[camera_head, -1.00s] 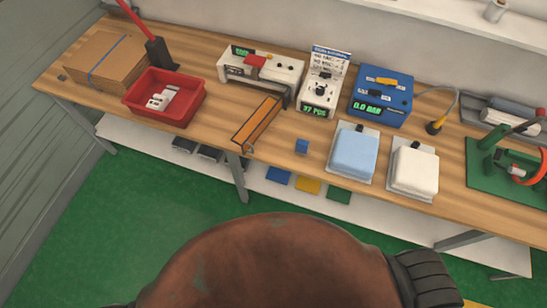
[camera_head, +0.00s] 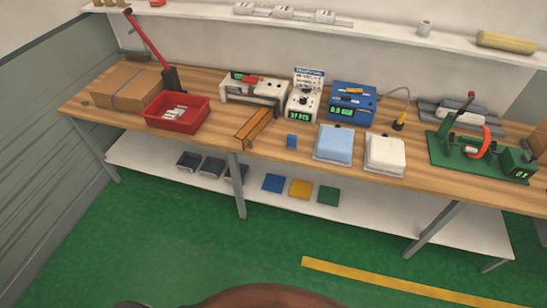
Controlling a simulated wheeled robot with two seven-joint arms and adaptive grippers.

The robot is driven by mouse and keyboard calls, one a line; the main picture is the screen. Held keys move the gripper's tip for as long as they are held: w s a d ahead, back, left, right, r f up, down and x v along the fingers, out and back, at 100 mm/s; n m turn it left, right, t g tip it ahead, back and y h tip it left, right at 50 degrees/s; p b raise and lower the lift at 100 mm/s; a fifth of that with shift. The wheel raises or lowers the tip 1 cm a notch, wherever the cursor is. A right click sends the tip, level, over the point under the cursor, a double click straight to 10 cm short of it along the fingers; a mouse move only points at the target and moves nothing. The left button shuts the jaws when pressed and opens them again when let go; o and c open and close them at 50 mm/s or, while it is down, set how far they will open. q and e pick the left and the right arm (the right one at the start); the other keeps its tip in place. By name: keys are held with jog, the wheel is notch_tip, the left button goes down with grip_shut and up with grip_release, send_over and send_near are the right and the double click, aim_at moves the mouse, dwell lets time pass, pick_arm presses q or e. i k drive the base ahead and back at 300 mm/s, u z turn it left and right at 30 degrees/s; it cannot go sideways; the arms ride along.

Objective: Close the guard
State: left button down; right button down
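A green bench device (camera_head: 475,160) stands at the right end of the wooden workbench (camera_head: 300,157). It has a dark lever with a red knob (camera_head: 471,94) and a raised, curved orange-red part (camera_head: 479,143), which may be the guard; I cannot tell for sure. A small green box with a lit display (camera_head: 518,163) sits on its right side. Neither of my grippers is in view.
The bench also holds a cardboard box (camera_head: 128,88), a red bin (camera_head: 200,113), an orange channel (camera_head: 254,126), a blue meter (camera_head: 352,103), and blue (camera_head: 334,143) and white pads (camera_head: 385,154). Green floor in front is clear, with a yellow stripe (camera_head: 390,284).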

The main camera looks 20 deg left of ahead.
aim_at(262, 112)
jog(key=u, duration=0.6)
jog(key=i, duration=0.75)
jog(key=u, duration=0.55)
